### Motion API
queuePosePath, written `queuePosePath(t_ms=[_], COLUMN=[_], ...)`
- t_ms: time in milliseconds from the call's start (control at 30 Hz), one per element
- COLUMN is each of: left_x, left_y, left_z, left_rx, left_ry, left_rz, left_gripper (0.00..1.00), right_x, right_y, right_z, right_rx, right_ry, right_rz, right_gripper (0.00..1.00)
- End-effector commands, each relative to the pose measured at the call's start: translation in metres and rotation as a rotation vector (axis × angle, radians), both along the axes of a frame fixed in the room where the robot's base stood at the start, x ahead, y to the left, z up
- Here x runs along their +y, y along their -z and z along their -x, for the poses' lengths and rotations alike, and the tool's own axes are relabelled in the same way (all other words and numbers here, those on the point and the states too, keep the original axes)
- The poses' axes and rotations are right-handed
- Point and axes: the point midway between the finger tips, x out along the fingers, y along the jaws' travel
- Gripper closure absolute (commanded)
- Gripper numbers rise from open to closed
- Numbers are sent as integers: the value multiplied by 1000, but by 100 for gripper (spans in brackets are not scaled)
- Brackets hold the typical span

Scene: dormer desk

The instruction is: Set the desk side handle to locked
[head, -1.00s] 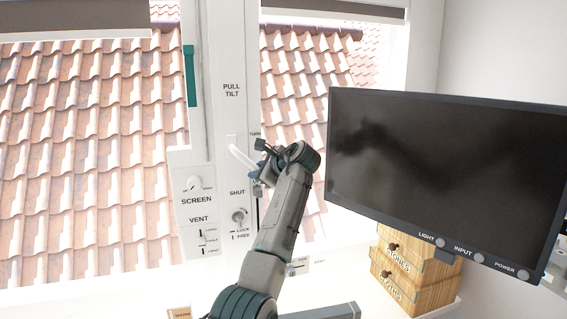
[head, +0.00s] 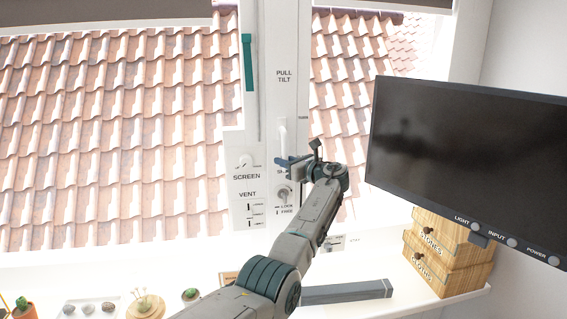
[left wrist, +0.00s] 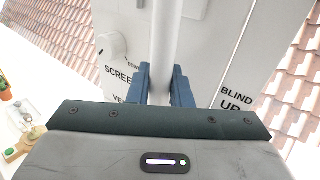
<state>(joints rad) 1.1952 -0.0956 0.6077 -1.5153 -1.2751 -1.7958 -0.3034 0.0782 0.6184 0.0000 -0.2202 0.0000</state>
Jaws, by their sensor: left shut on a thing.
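A white lever handle (head: 281,132) is on the white window frame, below the words PULL TILT. It points straight down toward the SHUT label, which my gripper partly covers. My left gripper (head: 284,166) is at the handle's lower end. In the left wrist view the two blue fingers (left wrist: 162,80) are shut on the white handle (left wrist: 166,35), one on each side. A round lock (head: 284,193) marked LOCK and FREE sits just below my gripper. My right gripper is not in view.
A SCREEN knob (head: 244,162) and VENT slider (head: 249,214) are left of the handle. A dark monitor (head: 465,175) stands close on the right, with wooden boxes (head: 447,250) below it. A grey bar (head: 345,291) and small items lie on the sill.

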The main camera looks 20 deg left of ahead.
Motion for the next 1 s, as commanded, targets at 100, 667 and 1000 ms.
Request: queuePosePath(t_ms=[100, 667, 1000], left_x=[0, 0, -1], left_y=[0, 0, 0], left_z=[-1, -2, -2], left_rx=[16, 27, 25], left_ry=[-1, -3, -2], left_rz=[-23, -39, -38], left_gripper=[100, 76, 62], right_x=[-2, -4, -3], right_y=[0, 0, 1], right_z=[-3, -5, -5], right_rx=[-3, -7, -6], right_ry=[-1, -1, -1], right_rz=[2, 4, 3], right_gripper=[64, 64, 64])
